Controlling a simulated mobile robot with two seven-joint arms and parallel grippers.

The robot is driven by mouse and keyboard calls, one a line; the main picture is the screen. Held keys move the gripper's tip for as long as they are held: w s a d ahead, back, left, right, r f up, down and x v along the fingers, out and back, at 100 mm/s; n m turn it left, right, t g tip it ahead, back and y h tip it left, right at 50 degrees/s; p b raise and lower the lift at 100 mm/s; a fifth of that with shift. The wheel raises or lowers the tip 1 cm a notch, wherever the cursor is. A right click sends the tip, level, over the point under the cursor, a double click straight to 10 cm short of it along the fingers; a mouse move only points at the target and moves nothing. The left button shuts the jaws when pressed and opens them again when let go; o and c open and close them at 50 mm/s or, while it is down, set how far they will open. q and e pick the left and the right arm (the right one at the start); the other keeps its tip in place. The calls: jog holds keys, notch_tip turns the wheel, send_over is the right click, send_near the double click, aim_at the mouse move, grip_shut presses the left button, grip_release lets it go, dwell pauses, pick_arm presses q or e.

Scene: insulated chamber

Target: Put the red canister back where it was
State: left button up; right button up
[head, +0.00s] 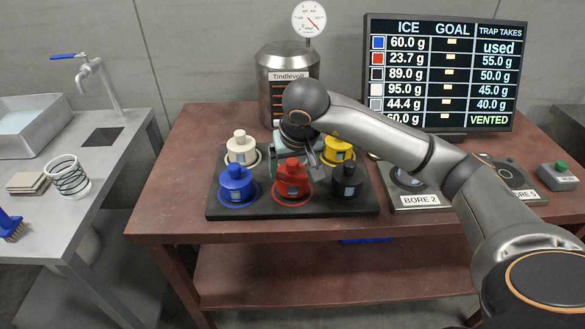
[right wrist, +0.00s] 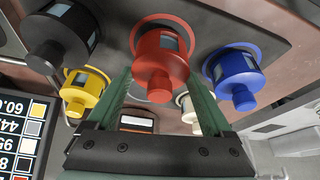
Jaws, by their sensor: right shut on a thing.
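The red canister (head: 293,178) is upright at the front middle of the black tray (head: 222,211), over its red ring, between the blue and black canisters. It also shows in the right wrist view (right wrist: 160,55), between my green fingers, with the red ring around its base. I cannot tell whether it rests fully on the tray. My right gripper (head: 308,160) reaches down from behind and is shut on the red canister; the arm hides part of the tray's back row. My left gripper is not in view.
The blue (head: 236,184), black (head: 347,181), cream (head: 241,147) and yellow (head: 337,147) canisters stand close around on the tray. A Tindlevolt vessel (head: 280,85) with a gauge stands behind. The BORE plate (head: 425,199) is to the right. The table's left front is clear.

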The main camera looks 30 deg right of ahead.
jog(key=shift+f, duration=0.2)
jog(key=shift+f, duration=0.2)
jog(key=o, duration=1.2)
jog(key=shift+o, duration=0.2)
jog(key=p+v, duration=0.1)
jog(key=v, duration=1.1)
jog(key=shift+r+p, duration=0.2)
jog(key=shift+p, duration=0.1)
